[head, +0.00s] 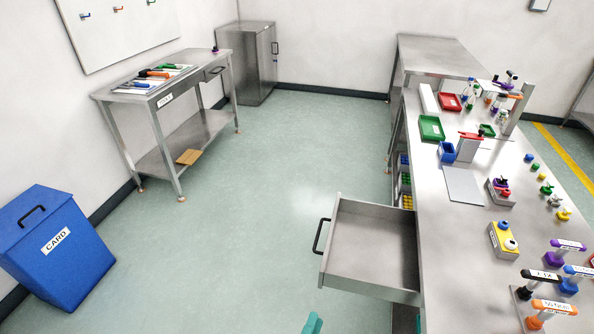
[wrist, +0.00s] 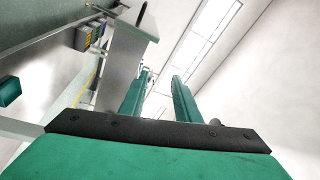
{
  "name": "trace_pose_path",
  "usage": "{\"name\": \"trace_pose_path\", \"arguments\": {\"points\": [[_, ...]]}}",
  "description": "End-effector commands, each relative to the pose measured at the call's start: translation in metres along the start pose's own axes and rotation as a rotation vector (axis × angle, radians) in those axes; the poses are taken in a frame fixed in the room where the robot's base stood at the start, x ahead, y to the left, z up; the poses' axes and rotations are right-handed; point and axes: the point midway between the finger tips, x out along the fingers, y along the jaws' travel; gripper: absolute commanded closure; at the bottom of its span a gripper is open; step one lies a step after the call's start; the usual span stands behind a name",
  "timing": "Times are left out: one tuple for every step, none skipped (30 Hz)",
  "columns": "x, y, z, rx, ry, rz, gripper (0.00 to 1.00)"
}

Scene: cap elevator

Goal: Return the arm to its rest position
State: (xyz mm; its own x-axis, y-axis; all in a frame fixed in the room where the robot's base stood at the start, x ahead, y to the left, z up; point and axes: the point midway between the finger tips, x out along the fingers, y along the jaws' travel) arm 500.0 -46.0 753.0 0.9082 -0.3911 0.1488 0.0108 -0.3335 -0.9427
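My gripper (wrist: 161,77) shows in the wrist view with its two teal fingers apart and nothing visible between them. It points up toward the wall and a bright ceiling light panel. In the head view only a small teal piece, probably part of my gripper (head: 313,323), shows at the bottom edge, left of the open drawer. The rest of my arm is out of that view.
An open, empty drawer (head: 372,246) juts left from the long workbench (head: 444,240), which carries trays, stamps and small knobs. A blue CARD bin (head: 54,247) and a side table (head: 164,93) stand left. The middle floor (head: 240,210) is clear.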

Motion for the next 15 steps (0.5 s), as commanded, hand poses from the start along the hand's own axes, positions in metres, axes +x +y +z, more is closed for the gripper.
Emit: {"name": "trace_pose_path", "arguments": {"points": [[-0.017,-0.005,-0.01,-0.058,-0.026,-0.014,0.71],[-0.025,-0.009,-0.014,-0.093,-0.043,-0.025,0.71],[-0.036,-0.014,-0.02,-0.14,-0.065,-0.038,0.71],[-0.045,-0.018,-0.024,-0.176,-0.081,-0.048,0.71],[-0.053,-0.022,-0.028,-0.212,-0.098,-0.057,0.71],[-0.064,-0.028,-0.032,-0.26,-0.12,-0.068,0.71],[-0.072,-0.032,-0.036,-0.296,-0.137,-0.075,0.71],[-0.081,-0.035,-0.039,-0.332,-0.154,-0.082,0.71],[-0.092,-0.041,-0.043,-0.381,-0.176,-0.091,0.71],[-0.1,-0.045,-0.046,-0.419,-0.194,-0.097,0.71],[-0.108,-0.049,-0.049,-0.456,-0.211,-0.102,0.71],[-0.119,-0.054,-0.053,-0.506,-0.233,-0.108,0.71],[-0.127,-0.059,-0.056,-0.543,-0.251,-0.112,0.71],[-0.135,-0.063,-0.059,-0.58,-0.268,-0.116,0.71],[-0.145,-0.068,-0.062,-0.631,-0.293,-0.121,0.71]]}}
